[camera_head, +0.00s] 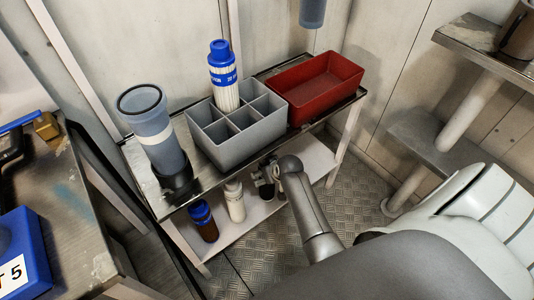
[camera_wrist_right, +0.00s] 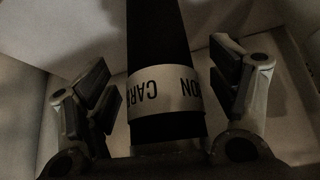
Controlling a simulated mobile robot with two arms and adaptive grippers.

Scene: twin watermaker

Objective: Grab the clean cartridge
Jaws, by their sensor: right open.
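My right gripper (camera_head: 265,178) reaches down to the lower shelf, below the front of the grey bin. In the right wrist view its two fingers are apart, one on each side of a dark cartridge (camera_wrist_right: 155,45) with a white label band. Letters like "CARB" and "ON" show on the band. The fingers do not visibly touch it. In the head view this cartridge is mostly hidden by the gripper. A white cartridge with a blue cap (camera_head: 224,85) stands upright in the grey divided bin (camera_head: 240,150). I cannot tell which cartridge is the clean one. My left gripper is not in view.
A white bottle (camera_head: 234,201) and a brown, blue-capped cartridge (camera_head: 204,222) stand on the lower shelf (camera_head: 245,228), left of my gripper. On top, a clear housing (camera_head: 152,125) stands left of the bin and an empty red bin (camera_head: 315,88) right of it. A table with a blue box (camera_head: 25,245) is at left.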

